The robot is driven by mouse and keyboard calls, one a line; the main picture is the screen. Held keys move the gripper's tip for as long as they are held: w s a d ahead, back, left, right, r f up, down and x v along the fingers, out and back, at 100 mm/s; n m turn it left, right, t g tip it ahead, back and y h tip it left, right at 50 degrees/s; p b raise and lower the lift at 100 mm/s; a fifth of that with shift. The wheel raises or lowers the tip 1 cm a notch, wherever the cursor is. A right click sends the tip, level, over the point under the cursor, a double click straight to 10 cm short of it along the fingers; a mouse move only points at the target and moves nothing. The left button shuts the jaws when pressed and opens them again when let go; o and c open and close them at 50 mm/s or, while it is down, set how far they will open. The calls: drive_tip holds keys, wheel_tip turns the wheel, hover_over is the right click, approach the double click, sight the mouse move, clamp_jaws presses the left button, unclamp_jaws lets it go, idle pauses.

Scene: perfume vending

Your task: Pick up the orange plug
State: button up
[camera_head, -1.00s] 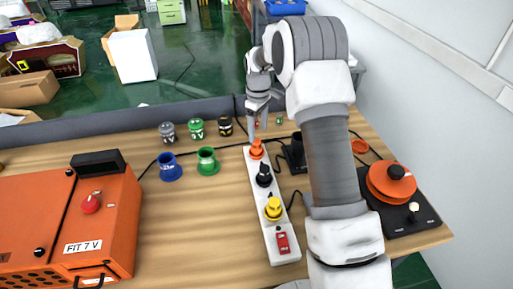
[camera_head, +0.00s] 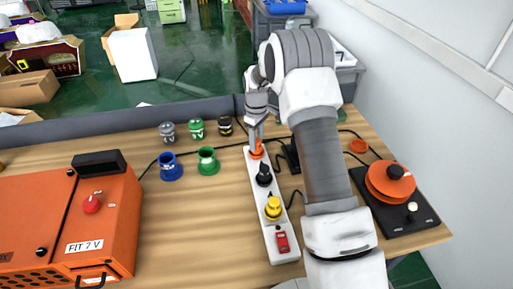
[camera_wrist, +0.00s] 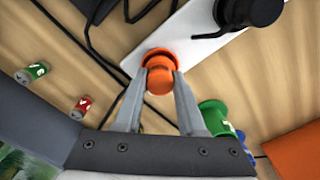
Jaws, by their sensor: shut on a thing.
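The orange plug (camera_wrist: 159,72) sits at the far end of the white power strip (camera_head: 276,245). In the wrist view my gripper (camera_wrist: 159,78) has one finger on each side of the plug and is shut on it. The plug still appears to be at its place on the strip (camera_wrist: 150,35). In the head view the plug (camera_head: 256,151) is partly covered by my gripper (camera_head: 256,144), which comes down on it from above. A black plug (camera_head: 264,175) and a yellow plug (camera_head: 273,208) stand nearer on the same strip, with a red switch (camera_head: 282,242) at its near end.
Blue (camera_head: 170,168) and green (camera_head: 207,160) cups stand left of the strip, with several small cans behind them. An orange machine (camera_head: 70,225) fills the table's left. An orange disc device (camera_head: 390,185) stands at the right. Black cables cross the table.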

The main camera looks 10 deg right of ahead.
clamp_jaws()
